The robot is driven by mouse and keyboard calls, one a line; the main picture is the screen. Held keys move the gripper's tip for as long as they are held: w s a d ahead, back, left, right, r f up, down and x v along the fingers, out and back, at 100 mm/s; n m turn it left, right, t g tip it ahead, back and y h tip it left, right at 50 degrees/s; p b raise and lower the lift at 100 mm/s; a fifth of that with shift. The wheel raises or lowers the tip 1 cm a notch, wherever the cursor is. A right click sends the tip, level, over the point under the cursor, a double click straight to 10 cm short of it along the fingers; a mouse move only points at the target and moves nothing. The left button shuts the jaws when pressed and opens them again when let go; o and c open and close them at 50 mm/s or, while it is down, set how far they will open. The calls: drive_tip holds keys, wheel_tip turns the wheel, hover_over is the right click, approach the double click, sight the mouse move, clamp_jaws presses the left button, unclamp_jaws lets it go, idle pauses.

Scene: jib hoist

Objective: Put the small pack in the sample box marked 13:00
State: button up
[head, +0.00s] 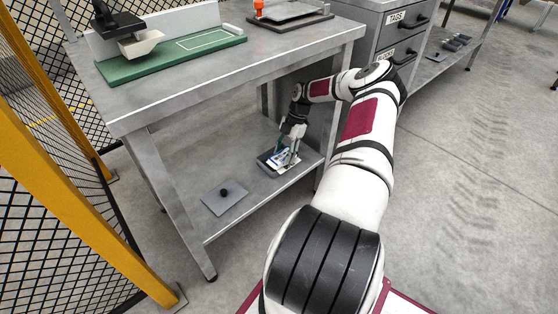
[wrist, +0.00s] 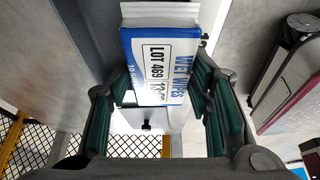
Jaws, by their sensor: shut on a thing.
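No time mark on the box is readable.
A grey plate with a black knob (head: 225,197) lies on the lower shelf (head: 190,150), left of the box. The workbench top (head: 200,85) overhangs the shelf. A yellow-posted mesh fence (head: 75,150) stands at the left. A drawer cabinet (head: 395,35) stands behind at right.

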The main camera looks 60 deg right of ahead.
sight(279, 156)
drive_tip(key=shift+w+d+f+b, duration=0.1)
drive_tip(key=shift+w+d+b, duration=0.15)
drive_tip(key=shift+w, duration=0.4)
drive_tip(key=shift+w+d+b, duration=0.15)
drive_tip(key=shift+w+d, duration=0.05)
drive_tip(key=shift+w, duration=0.45)
drive_tip(key=shift+w+f, duration=0.2)
drive_tip(key=shift+f, duration=0.05)
drive_tip(key=shift+f+b, duration=1.1)
drive_tip(key=shift+f, duration=0.4)
drive_tip(key=shift+f, duration=0.1)
drive_tip(key=o, duration=1)
drive_tip(key=p+v, duration=0.3)
drive_tip(key=v, duration=0.4)
drive_tip(key=shift+s+d+r, duration=0.1)
drive_tip(key=shift+d+r, duration=0.05)
drive_tip(key=shift+r, duration=0.15)
